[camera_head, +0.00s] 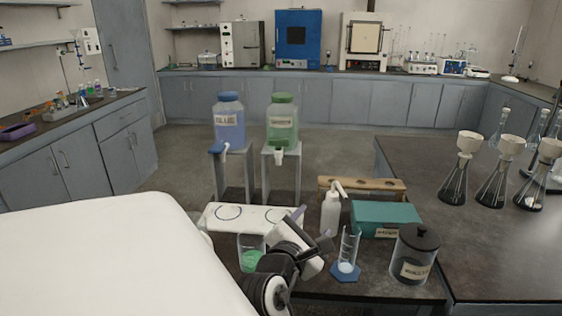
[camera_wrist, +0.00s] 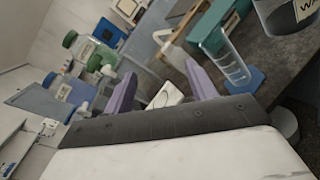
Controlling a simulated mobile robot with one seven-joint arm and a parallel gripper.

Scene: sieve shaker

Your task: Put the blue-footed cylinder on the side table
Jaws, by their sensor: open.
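The blue-footed cylinder (camera_head: 347,249) is a clear, upright graduated cylinder on a blue foot, with some pale content low inside. It stands on the dark table (camera_head: 320,287) in front of me. It also shows in the wrist view (camera_wrist: 231,62), right of my fingers and outside them. My gripper (camera_head: 312,226) is open and empty, just left of the cylinder and apart from it. Its two purple fingers (camera_wrist: 160,90) show in the wrist view with nothing held between them. I cannot tell which surface is the side table.
A jar with a black lid (camera_head: 414,256) stands right of the cylinder. A teal box (camera_head: 385,217) and a white bottle (camera_head: 331,213) stand behind it. A beaker with green content (camera_head: 251,258) is left of my gripper. The bench at right (camera_head: 440,225) has bare space left of its flasks.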

